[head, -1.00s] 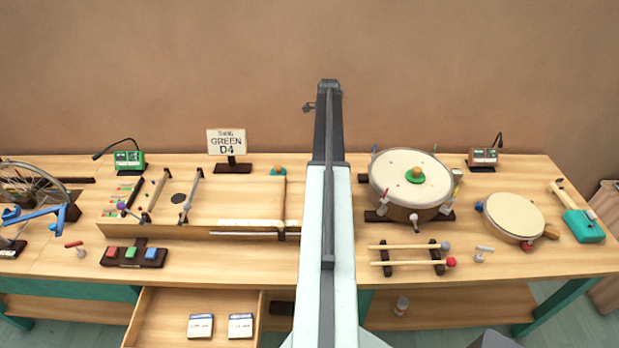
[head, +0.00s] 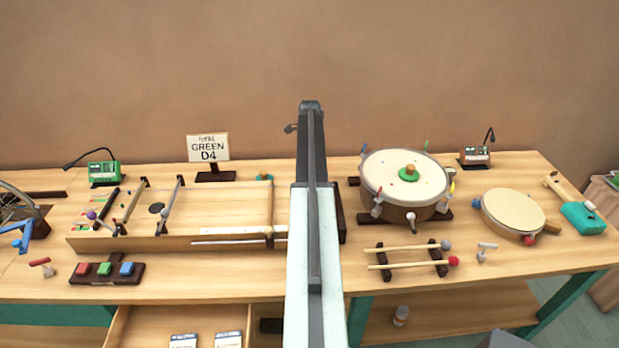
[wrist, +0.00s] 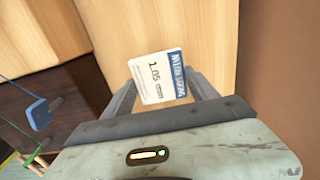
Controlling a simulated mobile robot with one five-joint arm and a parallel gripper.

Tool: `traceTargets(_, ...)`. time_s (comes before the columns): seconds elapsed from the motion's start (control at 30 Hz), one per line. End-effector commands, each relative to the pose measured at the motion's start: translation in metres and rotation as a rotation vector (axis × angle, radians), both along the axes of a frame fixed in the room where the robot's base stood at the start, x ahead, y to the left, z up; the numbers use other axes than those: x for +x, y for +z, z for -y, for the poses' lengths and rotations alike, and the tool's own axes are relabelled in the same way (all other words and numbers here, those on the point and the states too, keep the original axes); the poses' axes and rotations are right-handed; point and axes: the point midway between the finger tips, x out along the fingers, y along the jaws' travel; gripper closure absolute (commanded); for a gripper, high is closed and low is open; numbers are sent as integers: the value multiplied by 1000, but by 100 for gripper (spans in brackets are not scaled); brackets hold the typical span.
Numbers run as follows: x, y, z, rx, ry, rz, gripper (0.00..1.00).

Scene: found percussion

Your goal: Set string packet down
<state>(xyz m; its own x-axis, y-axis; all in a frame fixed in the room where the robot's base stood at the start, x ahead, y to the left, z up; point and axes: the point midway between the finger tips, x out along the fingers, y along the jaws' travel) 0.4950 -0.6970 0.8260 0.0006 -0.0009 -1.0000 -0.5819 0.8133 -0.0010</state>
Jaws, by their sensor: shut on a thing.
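In the wrist view, the string packet (wrist: 158,90) is a small white packet with a blue edge strip and "1.05" printed on it. My gripper (wrist: 160,78) is shut on it, with one finger at each side. Pale wood lies behind the packet; I cannot tell how far away it is or whether the packet touches it. In the head view my own arm rises through the middle, and the gripper and held packet cannot be made out. Two similar packets (head: 184,341) (head: 228,340) lie in the open drawer (head: 140,326), cut off by the lower picture edge.
The workbench (head: 330,285) holds a stringed wooden board (head: 230,205), a "GREEN D4" sign (head: 208,148), a large drum (head: 405,175), a flat drum (head: 513,213) and mallets on a rack (head: 410,266). In the wrist view, a blue piece (wrist: 39,115) on a cord is at left.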

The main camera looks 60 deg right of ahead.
Motion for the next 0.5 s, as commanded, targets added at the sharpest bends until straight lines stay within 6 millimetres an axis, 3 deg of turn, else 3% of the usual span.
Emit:
traceTargets(0.03,0,-16,0,0,0,0,71)
traceTargets(0.13,0,-32,0,0,0,0,71)
traceTargets(0.5,1,-34,0,0,1,0,71)
